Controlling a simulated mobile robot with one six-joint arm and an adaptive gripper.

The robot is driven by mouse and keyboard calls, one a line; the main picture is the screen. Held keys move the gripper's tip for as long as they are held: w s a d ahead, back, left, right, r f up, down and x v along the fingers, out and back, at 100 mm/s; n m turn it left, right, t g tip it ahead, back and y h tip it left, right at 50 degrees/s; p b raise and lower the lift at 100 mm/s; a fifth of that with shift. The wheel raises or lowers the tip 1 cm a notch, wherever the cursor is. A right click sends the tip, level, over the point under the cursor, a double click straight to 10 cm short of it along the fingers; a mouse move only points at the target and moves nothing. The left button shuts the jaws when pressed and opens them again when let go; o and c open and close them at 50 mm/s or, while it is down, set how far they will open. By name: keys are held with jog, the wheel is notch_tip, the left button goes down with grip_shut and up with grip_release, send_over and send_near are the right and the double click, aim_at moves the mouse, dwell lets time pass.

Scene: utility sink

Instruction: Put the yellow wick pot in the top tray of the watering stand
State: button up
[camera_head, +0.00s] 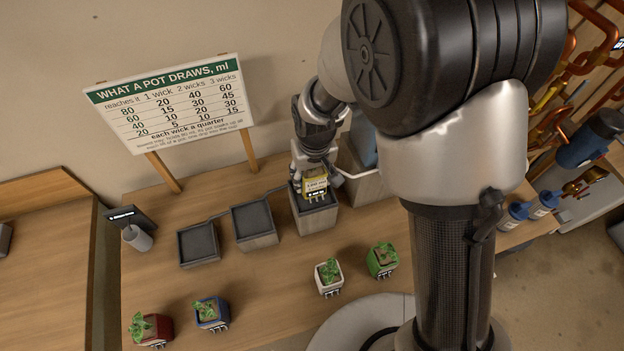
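The yellow wick pot (315,184) is at the tallest, rightmost tray (317,220) of the watering stand. It looks upright, with pale wicks at its lower front. I cannot tell whether its base touches the tray floor or hangs just above it. My gripper (314,174) reaches down from behind, with its fingers at the pot's sides, and appears shut on it. The fingertips are partly hidden by the pot. The middle tray (254,221) and the lowest, left tray (198,244) are lower and empty.
Red (151,330), blue (211,314), white (329,278) and green (382,260) potted plants stand along the front. A pale bin (362,185) stands right of the tall tray. A sign (180,105) rises behind. A grey cup (137,238) is at left.

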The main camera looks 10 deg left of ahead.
jog(key=shift+f, duration=1.4)
jog(key=shift+f, duration=0.1)
jog(key=o, duration=1.2)
